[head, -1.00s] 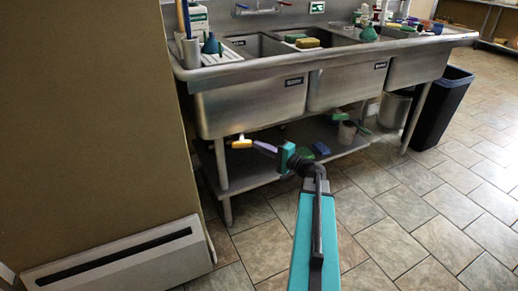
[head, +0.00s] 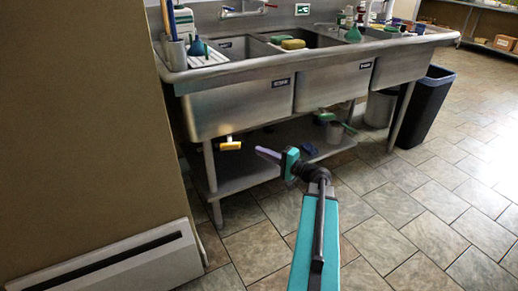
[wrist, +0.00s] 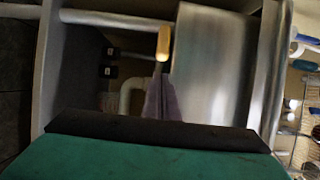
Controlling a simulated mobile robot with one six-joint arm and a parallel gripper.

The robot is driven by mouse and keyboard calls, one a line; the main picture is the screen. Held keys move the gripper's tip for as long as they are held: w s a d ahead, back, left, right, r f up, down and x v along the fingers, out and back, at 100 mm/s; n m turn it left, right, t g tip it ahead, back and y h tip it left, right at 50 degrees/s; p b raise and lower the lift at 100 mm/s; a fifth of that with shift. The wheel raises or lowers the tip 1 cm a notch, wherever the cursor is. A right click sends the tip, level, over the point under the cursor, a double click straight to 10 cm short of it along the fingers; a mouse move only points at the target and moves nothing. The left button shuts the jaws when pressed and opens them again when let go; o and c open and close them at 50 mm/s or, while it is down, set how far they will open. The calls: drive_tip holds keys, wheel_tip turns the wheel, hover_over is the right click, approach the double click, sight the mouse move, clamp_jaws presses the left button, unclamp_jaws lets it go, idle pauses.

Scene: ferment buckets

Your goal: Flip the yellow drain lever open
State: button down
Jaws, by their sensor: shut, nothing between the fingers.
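The yellow drain lever (head: 231,146) sticks out under the left basin of the steel sink in the head view. In the wrist view the yellow lever (wrist: 163,43) shows upright, just beyond my fingertips. My gripper (head: 259,150) is shut and empty, its purple fingers pointing left toward the lever. In the head view there is a gap between the fingertips and the lever. In the wrist view my gripper (wrist: 161,82) appears in line with the lever; the distance is hard to tell there.
The three-basin sink (head: 235,104) stands above a lower shelf (head: 250,172) with several items on it. A sink leg (head: 211,180) stands left of the lever. A white pipe (wrist: 127,95) shows behind my fingers. A black bin (head: 424,105) stands at right; the tiled floor in front is clear.

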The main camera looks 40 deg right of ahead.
drive_tip(key=s+a, duration=0.2)
drive_tip(key=s, duration=0.4)
drive_tip(key=shift+p, duration=0.45)
drive_tip(key=shift+w, duration=0.1)
